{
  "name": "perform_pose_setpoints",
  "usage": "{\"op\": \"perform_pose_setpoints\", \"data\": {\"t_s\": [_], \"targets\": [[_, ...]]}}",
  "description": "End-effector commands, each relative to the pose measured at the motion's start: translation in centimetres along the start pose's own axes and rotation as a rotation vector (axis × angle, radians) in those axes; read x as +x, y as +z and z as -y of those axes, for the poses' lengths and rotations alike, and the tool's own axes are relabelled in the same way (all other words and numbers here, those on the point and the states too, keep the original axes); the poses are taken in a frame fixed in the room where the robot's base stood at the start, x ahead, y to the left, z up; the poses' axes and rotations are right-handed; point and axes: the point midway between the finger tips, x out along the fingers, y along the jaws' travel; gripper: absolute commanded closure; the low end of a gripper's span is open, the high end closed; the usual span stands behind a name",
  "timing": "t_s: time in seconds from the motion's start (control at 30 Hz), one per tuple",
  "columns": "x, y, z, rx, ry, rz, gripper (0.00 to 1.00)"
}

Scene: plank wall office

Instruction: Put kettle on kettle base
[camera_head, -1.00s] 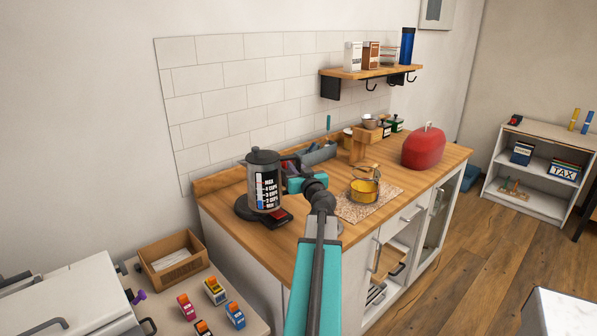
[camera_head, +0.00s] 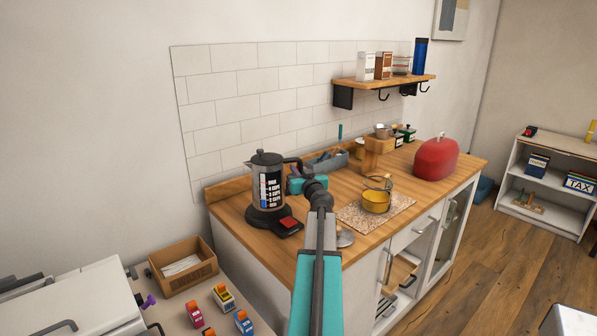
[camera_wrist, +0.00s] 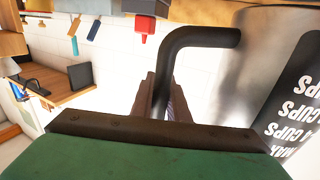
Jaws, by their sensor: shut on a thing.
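The kettle (camera_head: 270,188) is a grey cylinder with a dark lid and a black measuring panel; it is upright. My gripper (camera_head: 297,166) is shut on its dark handle, on the kettle's right side. In the wrist view the handle (camera_wrist: 205,37) runs into my fingers (camera_wrist: 162,95), with the kettle body (camera_wrist: 255,75) at the right. The kettle base (camera_head: 264,222) is a dark round plate with a red switch, on the counter's left end. The kettle's bottom is right over the base and looks at or very near it; I cannot tell whether they touch.
The wooden counter (camera_head: 415,187) holds a yellow pot (camera_head: 375,201) on a speckled board, a red bread box (camera_head: 436,159) and a blue-grey tool caddy (camera_head: 328,161). A wall shelf (camera_head: 385,82) hangs above.

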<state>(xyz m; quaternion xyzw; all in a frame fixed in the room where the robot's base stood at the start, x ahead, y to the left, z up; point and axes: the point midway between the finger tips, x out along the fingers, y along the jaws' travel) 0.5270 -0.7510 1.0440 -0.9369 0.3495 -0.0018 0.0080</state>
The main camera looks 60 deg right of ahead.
Motion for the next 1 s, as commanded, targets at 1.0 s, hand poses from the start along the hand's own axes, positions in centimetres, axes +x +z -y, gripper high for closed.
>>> {"op": "perform_pose_setpoints", "data": {"t_s": [1.0], "targets": [[1.3, 3.3, 0.3, 0.007, -0.002, -0.004, 1.0]]}}
